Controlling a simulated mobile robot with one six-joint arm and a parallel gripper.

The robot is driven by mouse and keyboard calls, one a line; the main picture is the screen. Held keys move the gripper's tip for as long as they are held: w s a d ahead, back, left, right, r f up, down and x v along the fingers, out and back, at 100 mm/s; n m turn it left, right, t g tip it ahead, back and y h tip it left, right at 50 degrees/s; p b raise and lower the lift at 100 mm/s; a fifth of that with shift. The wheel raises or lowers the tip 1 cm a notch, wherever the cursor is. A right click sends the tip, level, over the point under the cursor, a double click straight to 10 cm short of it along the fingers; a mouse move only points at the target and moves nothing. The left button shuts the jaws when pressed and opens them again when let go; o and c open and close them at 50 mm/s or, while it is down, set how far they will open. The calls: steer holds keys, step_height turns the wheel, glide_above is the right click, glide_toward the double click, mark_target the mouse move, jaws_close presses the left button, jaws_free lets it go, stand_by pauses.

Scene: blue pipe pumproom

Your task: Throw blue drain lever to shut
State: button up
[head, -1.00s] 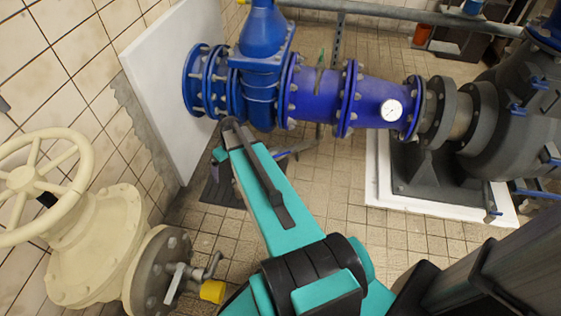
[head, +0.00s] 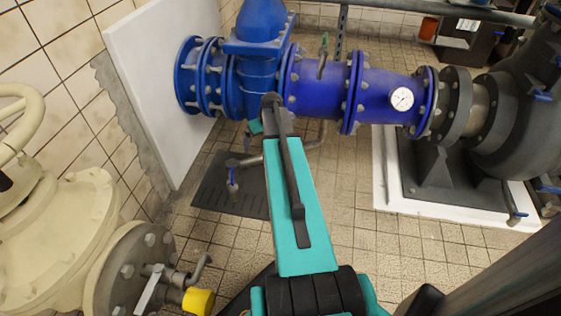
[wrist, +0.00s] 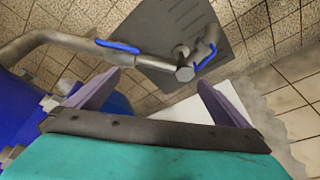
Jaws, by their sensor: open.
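A thin grey drain pipe (head: 318,140) runs below the blue pipe. One small blue lever (head: 232,177) shows near its low end, above a dark floor plate. In the wrist view, one blue lever (wrist: 118,46) lies along the pipe and another blue lever (wrist: 206,56) stands at the pipe's end by a grey fitting. I cannot tell for sure which of them is the drain lever. My gripper (wrist: 159,78) is open and empty, its purple fingers spread below both levers in the picture, apart from them. In the head view my arm mostly hides it.
The large blue pipe (head: 320,92) with a gauge (head: 402,98) is close to my arm. A cream valve (head: 65,225) with a yellow cap (head: 198,301) stands at left. A white panel (head: 165,95) leans on the wall. Tiled floor (head: 350,225) right of my arm is clear.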

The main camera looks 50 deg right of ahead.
steer(key=s+d+f+b, duration=0.1)
steer(key=s+d+b, duration=0.1)
steer(key=d+b, duration=0.2)
steer(key=s+d+f+m+h+b, duration=0.1)
steer(key=s+d+f+b, duration=0.1)
steer(key=d, duration=0.3)
steer(key=shift+s+d+f+m+b, duration=0.2)
steer(key=shift+s+f+m+b, duration=0.1)
steer(key=shift+b, duration=0.55)
steer(key=shift+f, duration=0.1)
steer(key=b+x, duration=0.6)
steer(key=x, duration=0.7)
steer(key=shift+w+f+b, duration=0.2)
steer(key=shift+w+b, duration=0.1)
steer(key=shift+w, duration=0.05)
steer(key=shift+c, duration=0.3)
steer(key=c, duration=0.7)
